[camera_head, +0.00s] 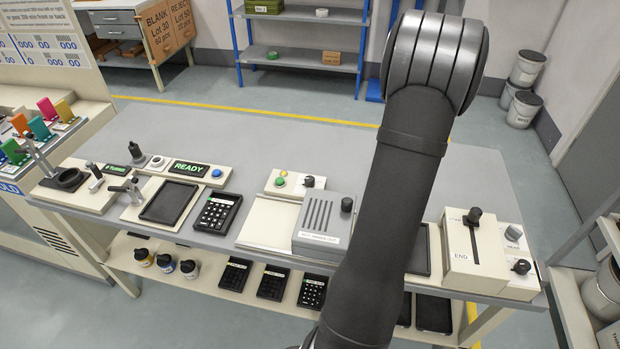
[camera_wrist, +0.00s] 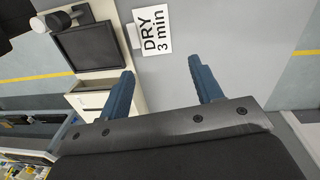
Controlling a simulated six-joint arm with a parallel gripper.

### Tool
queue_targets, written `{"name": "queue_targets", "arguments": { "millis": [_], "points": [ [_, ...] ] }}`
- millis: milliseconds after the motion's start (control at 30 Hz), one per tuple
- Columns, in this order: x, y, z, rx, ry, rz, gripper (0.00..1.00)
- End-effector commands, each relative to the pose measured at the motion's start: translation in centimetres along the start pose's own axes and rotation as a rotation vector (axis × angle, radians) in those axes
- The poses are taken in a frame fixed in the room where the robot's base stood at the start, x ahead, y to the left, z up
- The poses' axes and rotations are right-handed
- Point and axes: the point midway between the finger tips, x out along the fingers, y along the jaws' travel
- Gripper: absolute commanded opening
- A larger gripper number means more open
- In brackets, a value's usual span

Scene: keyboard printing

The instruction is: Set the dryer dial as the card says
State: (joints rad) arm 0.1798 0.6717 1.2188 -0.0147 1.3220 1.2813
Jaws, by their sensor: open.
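A grey vented box (camera_head: 318,228), which looks like the dryer, stands mid-table in the head view. A black dial (camera_head: 347,204) sits at its top right corner; its setting is too small to read. A white card (camera_wrist: 153,31) in the wrist view reads "DRY 3 min". I cannot pick the card out in the head view, where my dark arm covers part of the table. My gripper (camera_wrist: 163,86) shows two blue fingers wide apart, with nothing between them. The card lies beyond the fingertips. In the head view the gripper is hidden.
Right of my arm is a cream box with a lever (camera_head: 473,217) and small dials (camera_head: 521,266). A panel with a green button and knob (camera_head: 308,181) stands behind the vented box. A keypad (camera_head: 217,213) and READY display (camera_head: 188,168) are left. The table's back strip is clear.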

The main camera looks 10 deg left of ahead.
Motion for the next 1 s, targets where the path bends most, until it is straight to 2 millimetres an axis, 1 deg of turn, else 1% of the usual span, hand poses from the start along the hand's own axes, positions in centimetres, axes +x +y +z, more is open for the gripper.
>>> {"name": "queue_targets", "arguments": {
  "millis": [33,167,400,467,700,767,800,1000],
  "points": [
    [-0.2,-0.2,1.0,-0.081,0.002,-0.003,0.51],
    [-0.7,-0.5,4.0,-0.38,0.007,-0.009,0.51],
    [-1.5,-0.6,9.9,-0.991,0.022,-0.018,0.51],
    [-1.7,-0.5,11.4,-1.142,0.026,-0.019,0.51],
    [-2.5,0.1,17.2,-1.751,0.048,-0.021,0.51],
    [-2.6,0.3,18.6,-1.902,0.054,-0.021,0.51],
    [-2.8,0.5,19.5,-2.005,0.059,-0.02,0.51],
    [-3.2,1.7,23.9,-2.493,0.082,-0.013,0.51]
  ]
}}
